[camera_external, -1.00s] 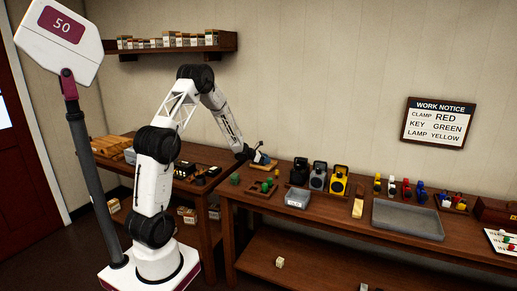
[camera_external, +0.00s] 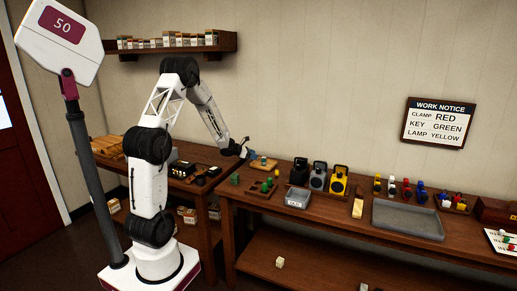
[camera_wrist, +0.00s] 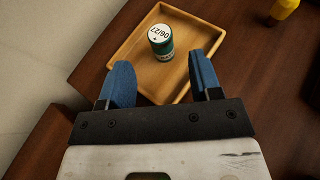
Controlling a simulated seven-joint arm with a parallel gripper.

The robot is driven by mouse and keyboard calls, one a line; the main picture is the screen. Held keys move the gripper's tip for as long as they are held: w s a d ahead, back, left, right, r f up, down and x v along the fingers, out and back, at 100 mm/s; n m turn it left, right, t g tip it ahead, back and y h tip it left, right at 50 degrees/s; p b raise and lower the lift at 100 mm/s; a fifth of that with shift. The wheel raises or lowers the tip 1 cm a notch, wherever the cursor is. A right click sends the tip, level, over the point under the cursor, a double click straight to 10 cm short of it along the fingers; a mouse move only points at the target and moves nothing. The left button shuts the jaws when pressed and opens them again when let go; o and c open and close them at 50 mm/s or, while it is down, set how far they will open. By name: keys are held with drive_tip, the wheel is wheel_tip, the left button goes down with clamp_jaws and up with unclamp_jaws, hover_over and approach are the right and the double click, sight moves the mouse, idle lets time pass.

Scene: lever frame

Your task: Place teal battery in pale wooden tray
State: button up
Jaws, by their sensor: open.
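The teal battery (camera_wrist: 161,42) stands upright inside the pale wooden tray (camera_wrist: 119,61), with its white, printed top towards the wrist camera. In the external view, the tray (camera_external: 257,166) sits at the back left of the right-hand table, with the small battery (camera_external: 264,160) in it. My gripper (camera_wrist: 159,62) is open, its two blue fingers apart and empty. In the wrist view the fingers reach over the tray's near edge, and the battery is beyond their tips, clear of both. In the external view my gripper (camera_external: 244,148) is just left of the tray.
A small rack with green pieces (camera_external: 262,189) is in front of the tray. Black, grey and yellow lamps (camera_external: 338,179) stand to its right. A grey bin (camera_external: 298,198) and a large grey tray (camera_external: 408,219) lie further right. A yellow object (camera_wrist: 284,9) shows in the wrist view's corner.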

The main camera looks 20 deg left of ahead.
drive_tip(key=shift+v, duration=1.2)
drive_tip(key=s+d+r+m+g+y, duration=0.1)
drive_tip(key=s+d+r+m+g, duration=0.15)
drive_tip(key=s+r+m, duration=0.65)
drive_tip(key=s+d+r+m+g+y, duration=0.1)
drive_tip(key=s+r+m+g, duration=0.3)
drive_tip(key=s, duration=0.9)
drive_tip(key=s+a+r+m+y, duration=0.2)
drive_tip(key=s+a+m+y, duration=0.1)
drive_tip(key=s, duration=0.5)
drive_tip(key=s+a+r+m+y, duration=0.2)
drive_tip(key=s+m, duration=0.3)
drive_tip(key=s, duration=0.4)
drive_tip(key=s+a+r+m+y, duration=0.2)
drive_tip(key=s+a+m+y, duration=0.1)
drive_tip(key=s, duration=0.6)
drive_tip(key=shift+a+m+t+y, duration=0.3)
drive_tip(key=shift+a+m+t, duration=0.15)
drive_tip(key=shift+a+m, duration=0.5)
